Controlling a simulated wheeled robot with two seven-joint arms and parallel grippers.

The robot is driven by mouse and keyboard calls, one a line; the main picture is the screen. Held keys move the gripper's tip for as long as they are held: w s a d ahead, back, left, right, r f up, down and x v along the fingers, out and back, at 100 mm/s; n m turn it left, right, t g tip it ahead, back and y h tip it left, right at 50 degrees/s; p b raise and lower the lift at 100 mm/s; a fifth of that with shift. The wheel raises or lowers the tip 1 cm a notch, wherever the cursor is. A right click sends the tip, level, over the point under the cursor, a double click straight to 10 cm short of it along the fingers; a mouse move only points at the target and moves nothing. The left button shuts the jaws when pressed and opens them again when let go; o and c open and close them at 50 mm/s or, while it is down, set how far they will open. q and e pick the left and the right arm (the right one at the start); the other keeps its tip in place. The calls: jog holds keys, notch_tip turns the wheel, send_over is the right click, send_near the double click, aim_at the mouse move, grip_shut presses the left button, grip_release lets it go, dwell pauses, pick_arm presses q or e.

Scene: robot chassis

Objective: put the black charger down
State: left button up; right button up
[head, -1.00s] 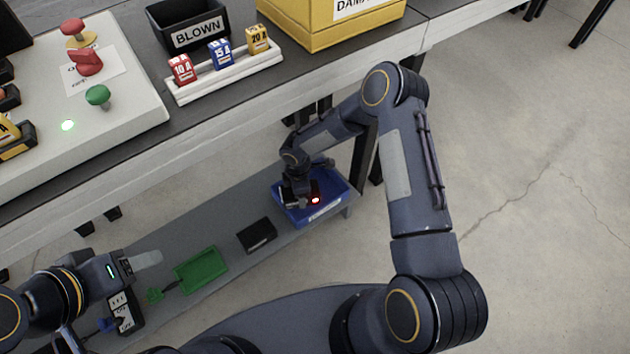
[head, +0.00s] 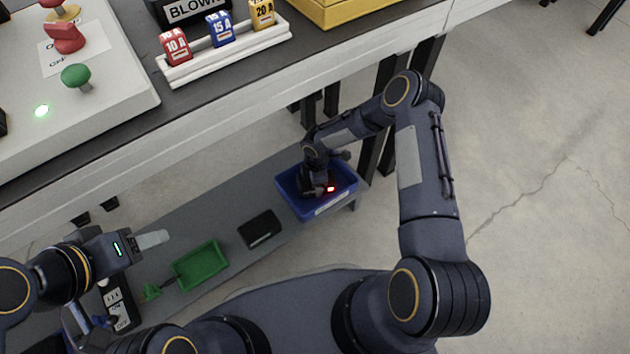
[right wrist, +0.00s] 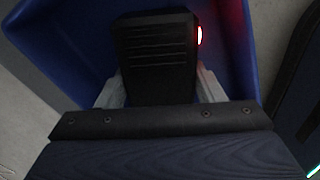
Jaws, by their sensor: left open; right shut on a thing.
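The black charger (right wrist: 157,60) with a glowing red light shows in the right wrist view between the fingers of my right gripper (right wrist: 160,90). My right gripper (head: 319,190) is shut on it, inside or just over the blue bin (head: 290,198) in the head view. The bin's blue inner wall (right wrist: 60,50) surrounds the charger in the right wrist view. Whether the charger touches the bin floor I cannot tell. My left gripper (head: 152,239) is open and empty at the lower left, above the low shelf.
The low grey shelf (head: 215,215) also holds a black box (head: 260,229), a green tray (head: 201,265) and a switched power strip (head: 118,303). Above it is the workbench with a fuse rack (head: 222,52) and a button panel (head: 110,105). Bench legs stand behind the blue bin.

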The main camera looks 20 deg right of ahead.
jog(key=shift+f, duration=0.1)
jog(key=o, duration=1.3)
jog(key=shift+c, duration=0.2)
jog(key=shift+r, duration=0.5)
notch_tip(320, 180, up, 7)
jog(key=p, duration=0.2)
jog(key=shift+p, duration=0.4)
jog(key=shift+s+f, duration=0.1)
